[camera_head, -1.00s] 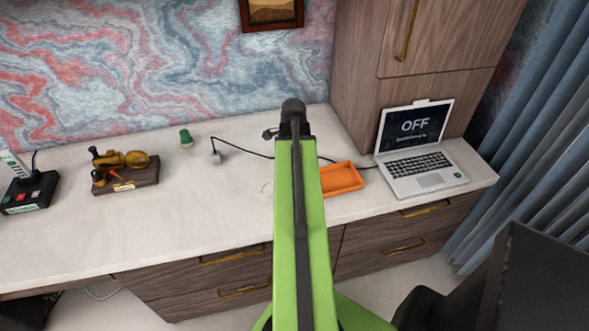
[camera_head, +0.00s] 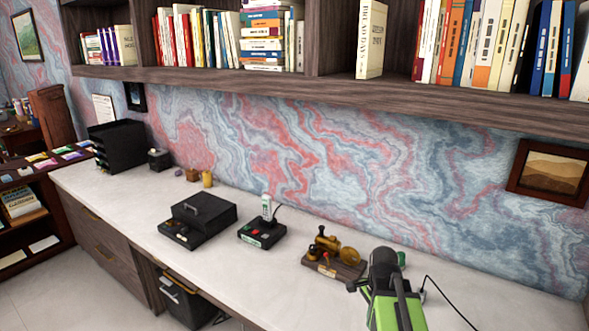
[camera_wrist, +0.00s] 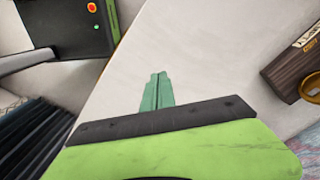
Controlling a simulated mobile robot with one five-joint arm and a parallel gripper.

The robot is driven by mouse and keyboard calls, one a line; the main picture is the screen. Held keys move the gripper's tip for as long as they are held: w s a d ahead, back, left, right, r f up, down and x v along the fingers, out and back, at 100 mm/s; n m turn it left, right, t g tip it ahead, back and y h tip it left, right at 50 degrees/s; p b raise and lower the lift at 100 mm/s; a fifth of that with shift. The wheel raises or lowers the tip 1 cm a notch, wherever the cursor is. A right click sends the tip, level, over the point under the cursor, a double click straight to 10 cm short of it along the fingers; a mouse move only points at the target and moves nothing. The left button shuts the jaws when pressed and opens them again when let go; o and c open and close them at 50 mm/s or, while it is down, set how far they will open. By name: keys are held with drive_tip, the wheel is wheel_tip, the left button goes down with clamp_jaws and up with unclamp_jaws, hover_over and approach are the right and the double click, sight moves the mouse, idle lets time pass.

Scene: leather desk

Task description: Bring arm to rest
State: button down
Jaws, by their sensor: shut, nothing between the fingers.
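My gripper (camera_wrist: 155,92) shows in the wrist view as two green fingers pressed together, with nothing between them. It is over the pale desk top. In the head view my green arm (camera_head: 396,308) is at the bottom right, with its dark joint in front of the desk (camera_head: 130,195).
A brass instrument on a wooden base (camera_head: 333,270) stands just left of my arm. Further left are a black button box (camera_head: 262,235), a black case (camera_head: 198,218) and a black tray stack (camera_head: 118,146). A bookshelf (camera_head: 440,95) overhangs the desk.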

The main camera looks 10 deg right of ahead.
drive_tip(key=a+n, duration=1.5)
drive_tip(key=n, duration=0.1)
drive_tip(key=shift+s+a, duration=0.1)
drive_tip(key=shift+a, duration=0.05)
